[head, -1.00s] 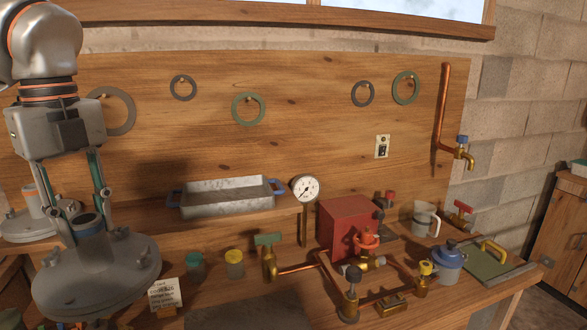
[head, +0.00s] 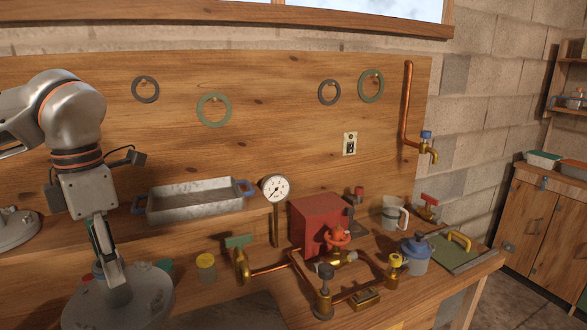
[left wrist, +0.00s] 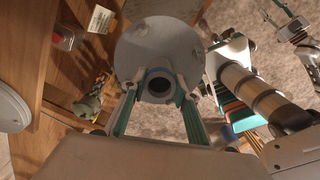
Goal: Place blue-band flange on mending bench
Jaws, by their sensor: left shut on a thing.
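My left gripper (head: 118,288) is shut on the neck of a grey, wide-disc flange (head: 120,305), at the lower left of the head view. In the left wrist view the flange (left wrist: 135,48) sits between my two fingers (left wrist: 158,90), its round opening facing the camera. The disc is above or in front of the bench's near left part; contact is not clear. A wooden bench (head: 400,312) runs across the head view; I cannot tell whether it is the mending bench.
Another grey flange (head: 14,232) stands at the far left. A cabinet (head: 545,215) stands at the right.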

